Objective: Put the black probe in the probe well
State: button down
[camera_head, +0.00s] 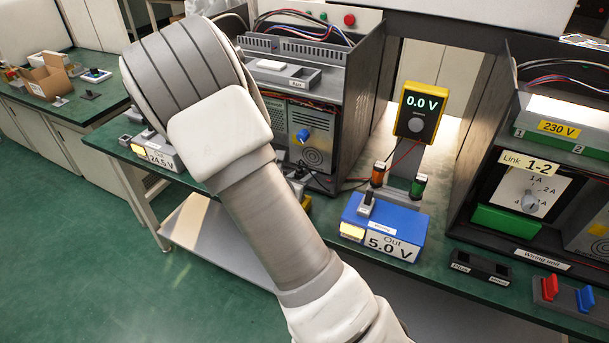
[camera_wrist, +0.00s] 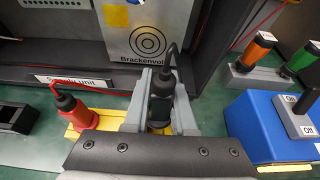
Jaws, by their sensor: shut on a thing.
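My gripper (camera_wrist: 160,112) is shut on the black probe (camera_wrist: 160,98) in the wrist view, its grey fingers on both sides. A black lead leaves the probe's top. A red probe (camera_wrist: 77,113) with a red lead stands to the left, by a yellow base (camera_wrist: 72,132). I cannot tell whether the black probe still touches a base beneath it. A black block with recesses (camera_wrist: 14,120) is at the left edge. In the head view a black two-recess block (camera_head: 480,267) with small labels lies at the front edge; I cannot tell which is the probe well. My arm hides most of the gripper there.
A blue box (camera_head: 383,228) marked "Out 5.0 V" stands right of the gripper. Behind it are orange (camera_head: 378,174) and green (camera_head: 418,187) terminals and a yellow meter (camera_head: 420,110) reading 0.0 V. Open equipment housings (camera_head: 367,100) rise behind. Loose leads cross the bench.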

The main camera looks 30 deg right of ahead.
jog(key=shift+f+b, duration=1.95)
jog(key=shift+f, duration=0.15)
jog(key=c, duration=0.7)
grip_release()
jog(key=shift+o, duration=0.2)
jog(key=p+v, duration=0.3)
jog(key=v, duration=1.4)
jog(key=shift+r+p, duration=0.15)
jog(key=shift+p, duration=0.25)
jog(key=shift+s+r, duration=0.1)
